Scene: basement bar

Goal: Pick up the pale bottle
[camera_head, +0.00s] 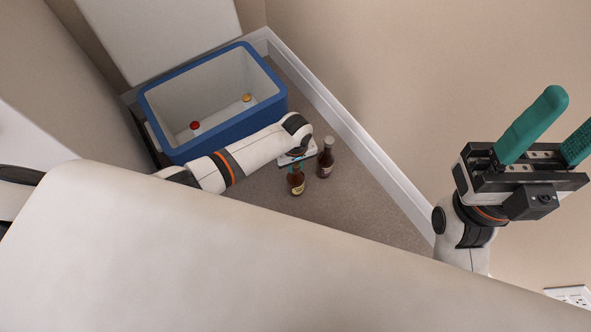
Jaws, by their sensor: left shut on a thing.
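An amber-brown bottle (297,184) with a yellowish label stands on the carpet in front of the cooler. My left gripper (296,168) reaches over from the left and is shut on it near its top; the arm's wrist hides part of the grip. A darker brown bottle (325,162) stands close by on the right. Inside the cooler, a pale bottle with a red cap (195,127) and another item with an orange cap (247,98) show only in part. My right gripper (556,128) is raised at the right, its teal fingers apart and empty.
The blue-rimmed cooler (223,134) stands open in the corner, its white lid (160,35) raised behind. A white baseboard (345,125) and wall bound the right side. A large pale surface (200,260) fills the foreground. Carpet (370,205) right of the bottles is clear.

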